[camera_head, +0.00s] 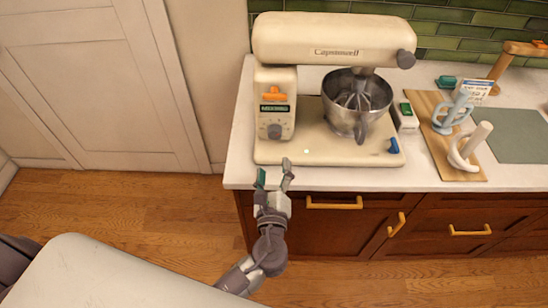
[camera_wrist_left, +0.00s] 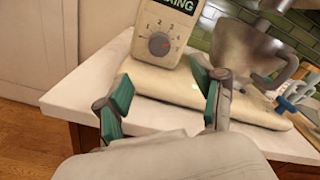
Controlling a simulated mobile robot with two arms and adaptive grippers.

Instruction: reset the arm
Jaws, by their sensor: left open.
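My left gripper (camera_head: 273,178) is open and empty in the head view, at the front edge of the counter, just in front of the mixer's base. In the left wrist view its two green-padded fingers (camera_wrist_left: 165,103) stand apart with nothing between them. A cream stand mixer (camera_head: 330,38) stands on the counter behind the gripper. Its control dial (camera_wrist_left: 159,43) shows ahead of the fingers in the left wrist view. A steel bowl (camera_head: 345,122) sits under the mixer head; it also shows in the left wrist view (camera_wrist_left: 240,55). My right gripper is not in view.
The white counter (camera_head: 240,170) has wooden drawers (camera_head: 440,225) with yellow handles below. A wooden board (camera_head: 440,150) with a mug rack (camera_head: 452,112) and a white holder (camera_head: 468,148) lies right of the mixer. A grey mat (camera_head: 515,135) is farther right. The wooden floor (camera_head: 150,220) at left is clear.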

